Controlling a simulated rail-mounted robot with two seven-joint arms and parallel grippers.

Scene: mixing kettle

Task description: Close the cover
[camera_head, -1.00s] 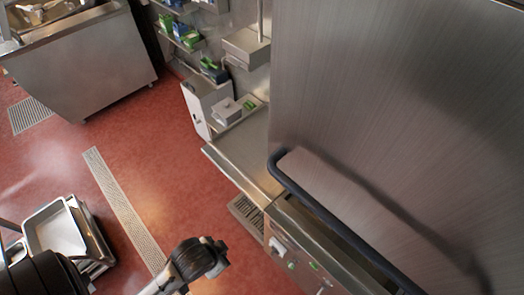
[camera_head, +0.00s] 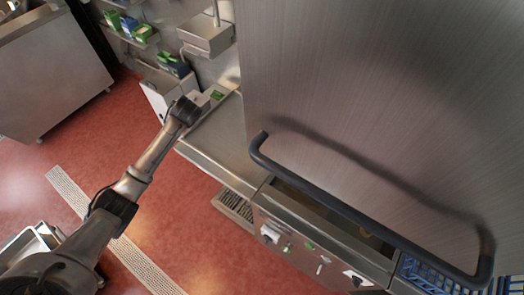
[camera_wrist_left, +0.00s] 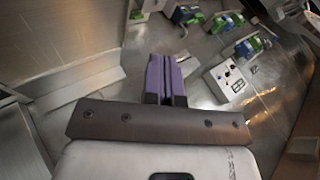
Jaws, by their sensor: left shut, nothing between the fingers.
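The cover (camera_head: 370,90) is a large brushed-steel panel filling the upper right of the head view. A dark bar handle (camera_head: 350,212) runs along its lower edge, above the steel kettle housing (camera_head: 315,240). My left arm reaches up from the lower left, and its dark end is left of the handle, apart from the cover. In the left wrist view my left gripper (camera_wrist_left: 166,62) shows purple fingers shut together, with nothing between them. Neither the cover handle nor any contact with it is clear in that view. My right gripper is not in view.
A steel counter (camera_head: 220,140) adjoins the kettle housing on the left. Shelves with green and blue boxes (camera_head: 142,33) stand behind. A control box (camera_wrist_left: 225,80) shows in the left wrist view. A blue crate (camera_head: 425,277) is at lower right. Red floor (camera_head: 175,225) is open at left.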

